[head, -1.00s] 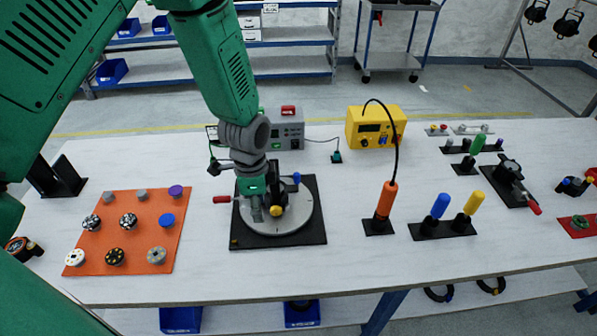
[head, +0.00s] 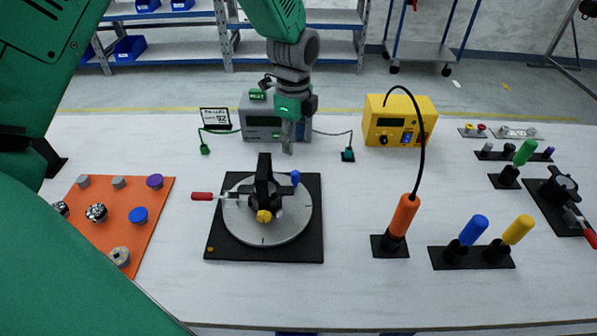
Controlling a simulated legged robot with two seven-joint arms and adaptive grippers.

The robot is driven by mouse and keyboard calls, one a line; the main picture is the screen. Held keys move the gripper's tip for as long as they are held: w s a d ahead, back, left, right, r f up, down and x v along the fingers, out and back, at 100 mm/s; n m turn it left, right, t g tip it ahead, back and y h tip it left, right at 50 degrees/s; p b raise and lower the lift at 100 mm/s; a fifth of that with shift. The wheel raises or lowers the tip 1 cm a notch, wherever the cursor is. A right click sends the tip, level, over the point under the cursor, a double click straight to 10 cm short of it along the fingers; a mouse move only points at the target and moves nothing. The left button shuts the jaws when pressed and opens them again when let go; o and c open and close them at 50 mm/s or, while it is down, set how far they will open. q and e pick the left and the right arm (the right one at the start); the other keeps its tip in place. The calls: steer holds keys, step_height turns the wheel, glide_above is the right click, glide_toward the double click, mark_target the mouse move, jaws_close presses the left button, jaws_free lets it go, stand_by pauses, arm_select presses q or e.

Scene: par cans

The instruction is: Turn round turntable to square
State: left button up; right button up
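The round turntable (head: 286,229) is a light grey disc on a black square base plate (head: 223,247). A black upright block (head: 264,178) stands on the disc, with a yellow knob (head: 264,217) at the front and a blue-topped peg (head: 295,178) at the back right. A red handle (head: 202,196) on a metal rod sticks out to the left. My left gripper (head: 288,149) hangs above and behind the disc, in front of the grey instrument box, apart from the turntable. Its fingertips look narrow and seem empty; their opening is unclear. My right gripper is not in view.
A grey instrument box (head: 262,131) and a yellow box (head: 377,125) stand behind. An orange-handled tool (head: 403,215) stands upright at right, beside blue (head: 474,230) and yellow (head: 518,230) handles. An orange mat (head: 156,199) with knobs lies left. Table in front is clear.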

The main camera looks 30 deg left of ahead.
mark_target(295, 171)
arm_select(q)
steer(key=f, duration=1)
steer(key=shift+d+f, duration=0.2)
steer(key=shift+f, duration=0.05)
steer(key=shift+a+f, duration=0.15)
steer(key=shift+f, duration=0.15)
jaws_close()
